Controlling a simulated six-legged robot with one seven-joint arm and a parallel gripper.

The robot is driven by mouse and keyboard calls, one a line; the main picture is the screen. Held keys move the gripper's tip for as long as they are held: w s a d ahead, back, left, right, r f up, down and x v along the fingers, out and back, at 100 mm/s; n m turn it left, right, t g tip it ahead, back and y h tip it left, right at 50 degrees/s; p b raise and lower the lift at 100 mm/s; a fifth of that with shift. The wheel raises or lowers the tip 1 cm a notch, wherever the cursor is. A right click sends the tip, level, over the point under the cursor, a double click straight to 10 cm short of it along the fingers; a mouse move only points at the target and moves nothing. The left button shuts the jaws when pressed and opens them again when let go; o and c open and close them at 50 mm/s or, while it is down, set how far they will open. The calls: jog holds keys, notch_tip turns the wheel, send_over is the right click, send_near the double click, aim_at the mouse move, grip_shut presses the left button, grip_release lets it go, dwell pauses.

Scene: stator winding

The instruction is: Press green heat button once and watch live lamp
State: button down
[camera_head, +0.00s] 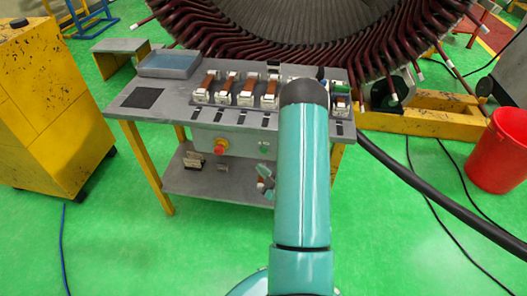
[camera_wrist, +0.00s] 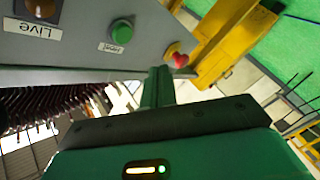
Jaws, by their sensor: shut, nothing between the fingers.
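The green heat button (camera_wrist: 121,31) sits on a grey panel (camera_wrist: 75,50) in the wrist view, with a small white label beside it. The live lamp (camera_wrist: 42,8), amber-brown, is at the top left edge, partly cut off, above a label reading "Live". I cannot tell whether it is lit. My gripper (camera_wrist: 160,82) is shut and empty, its fingers below and right of the green button, apart from it in the picture. In the head view the green button (camera_head: 264,149) shows on the panel under the bench, and my gripper (camera_head: 265,180) is partly hidden by my arm.
A red stop button (camera_wrist: 179,59) on a yellow base is right of the green button; it also shows in the head view (camera_head: 220,148). The bench (camera_head: 130,115) carries several copper-coloured coils. A large stator (camera_head: 300,35) stands behind. A red bucket (camera_head: 498,150) and black cables lie right.

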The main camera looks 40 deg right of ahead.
jog(key=shift+w+d, duration=0.8)
jog(key=shift+d, duration=0.25)
jog(key=shift+w+d, duration=0.8)
jog(key=shift+d, duration=0.2)
jog(key=shift+w+d, duration=0.1)
jog(key=shift+d, duration=0.05)
dwell(0.4)
jog(key=shift+w+d, duration=0.15)
jog(key=shift+d, duration=0.05)
jog(key=shift+w+d, duration=0.25)
jog(key=shift+d, duration=0.05)
dwell(0.7)
dwell(0.4)
jog(key=shift+s+a, duration=0.5)
jog(key=shift+a, duration=0.15)
jog(key=shift+s+a, duration=0.8)
jog(key=shift+a, duration=0.2)
jog(key=shift+s+a, duration=0.75)
jog(key=shift+a, duration=0.2)
